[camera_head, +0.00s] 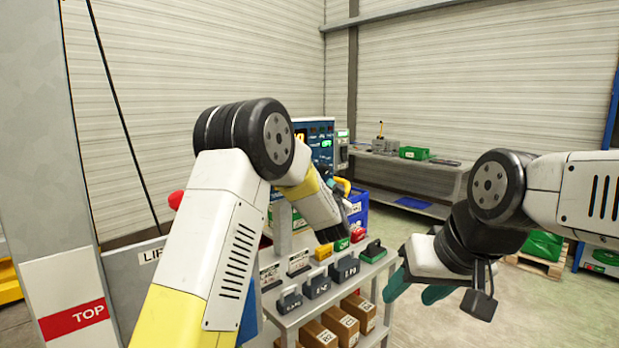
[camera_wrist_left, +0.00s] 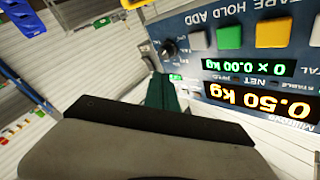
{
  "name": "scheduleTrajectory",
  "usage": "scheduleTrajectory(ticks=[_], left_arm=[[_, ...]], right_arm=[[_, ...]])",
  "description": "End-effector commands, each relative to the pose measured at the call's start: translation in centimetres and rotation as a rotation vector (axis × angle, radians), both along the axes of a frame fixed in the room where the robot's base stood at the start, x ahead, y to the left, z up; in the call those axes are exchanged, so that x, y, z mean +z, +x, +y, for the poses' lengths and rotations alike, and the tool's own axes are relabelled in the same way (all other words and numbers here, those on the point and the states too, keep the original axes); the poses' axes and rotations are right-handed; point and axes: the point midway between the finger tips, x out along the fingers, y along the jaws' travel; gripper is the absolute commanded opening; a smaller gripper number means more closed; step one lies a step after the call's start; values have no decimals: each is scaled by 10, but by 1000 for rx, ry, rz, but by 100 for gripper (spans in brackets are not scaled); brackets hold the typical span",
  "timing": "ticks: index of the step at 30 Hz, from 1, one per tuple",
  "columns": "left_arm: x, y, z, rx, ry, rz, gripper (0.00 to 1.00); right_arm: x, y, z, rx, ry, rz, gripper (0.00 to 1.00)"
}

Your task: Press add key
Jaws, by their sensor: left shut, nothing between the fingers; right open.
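A blue scale panel (camera_wrist_left: 240,75) fills the upper right of the left wrist view, upside down. Its display reads 0.50 kg, with a green 0 x 0.00 kg line. A row of keys includes a grey key (camera_wrist_left: 199,41), a green key (camera_wrist_left: 229,37) and an orange key (camera_wrist_left: 272,33). The ADD label lies near the grey and green keys; I cannot tell which it marks. My left gripper (camera_wrist_left: 167,92) is shut and empty beside the panel's edge; contact is unclear. The panel (camera_head: 318,140) is partly hidden by my left arm in the head view. My right gripper (camera_head: 415,290) is open and empty.
A black knob (camera_wrist_left: 169,48) sits beside the keys. A shelf with several weights (camera_head: 317,284) and cardboard boxes (camera_head: 340,322) stands below my left arm. A blue crate (camera_head: 357,207) is behind it. A grey bench (camera_head: 405,170) stands farther back. Open floor lies right of the shelf.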

Motion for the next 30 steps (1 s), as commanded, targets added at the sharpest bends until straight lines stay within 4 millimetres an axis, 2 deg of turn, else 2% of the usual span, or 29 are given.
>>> scheduleTrajectory(ticks=[4, 17, 30], left_arm=[[-7, 4, -5, 24, 32, -37, 0], [-7, 6, -3, 28, 34, -42, 0], [-7, 45, 36, 29, 34, -40, 0]], right_arm=[[0, 0, 0, 0, 0, 0, 51], [0, 0, 0, 0, 0, 0, 51], [0, 0, 0, 0, 0, 0, 51]])
